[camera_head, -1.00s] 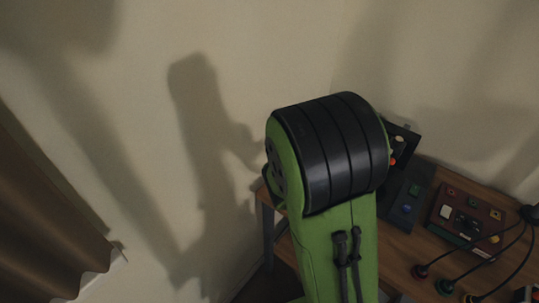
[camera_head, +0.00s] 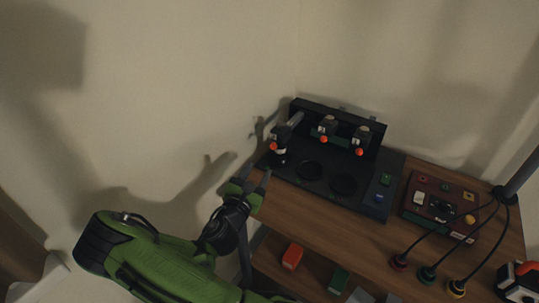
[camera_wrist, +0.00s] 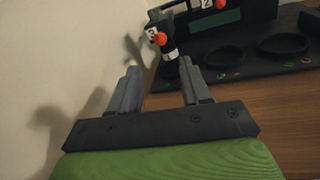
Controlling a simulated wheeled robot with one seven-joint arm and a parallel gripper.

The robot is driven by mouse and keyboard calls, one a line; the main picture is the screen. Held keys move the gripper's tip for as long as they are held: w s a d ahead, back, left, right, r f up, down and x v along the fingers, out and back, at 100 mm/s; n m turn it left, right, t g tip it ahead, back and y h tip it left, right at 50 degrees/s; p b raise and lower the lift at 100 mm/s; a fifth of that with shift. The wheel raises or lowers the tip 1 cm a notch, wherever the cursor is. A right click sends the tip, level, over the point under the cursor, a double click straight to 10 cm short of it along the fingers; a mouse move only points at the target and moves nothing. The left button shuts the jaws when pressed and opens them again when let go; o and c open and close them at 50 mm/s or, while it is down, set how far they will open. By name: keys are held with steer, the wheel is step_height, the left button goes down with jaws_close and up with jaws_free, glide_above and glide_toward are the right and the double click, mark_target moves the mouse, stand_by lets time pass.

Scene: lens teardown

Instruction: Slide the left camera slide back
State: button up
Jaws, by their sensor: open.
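The black station (camera_head: 330,193) stands at the back of the wooden table. At its left end is the left camera slide (camera_head: 280,141), a dark upright unit with an orange knob and a white label, set forward of the other two units (camera_head: 327,127) (camera_head: 361,138) on the back wall. In the wrist view the left unit (camera_wrist: 165,48) appears upright beyond my fingers. My gripper (camera_head: 250,188) is at the table's left edge, in front of and left of that unit. In the wrist view my gripper (camera_wrist: 160,88) is open and empty, its fingers apart from the unit.
Two round dark recesses (camera_head: 309,170) (camera_head: 342,186) lie in the station's base. Green and blue buttons (camera_head: 385,180) sit at its right. A brown control box (camera_head: 440,205) with cables is further right. The wall is close on the left. The table front is bare wood (camera_head: 300,213).

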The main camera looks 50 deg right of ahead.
mark_target(273, 147)
steer(key=x, duration=1.3)
steer(key=shift+s, duration=0.1)
jaws_close()
steer(key=shift+p, duration=0.3)
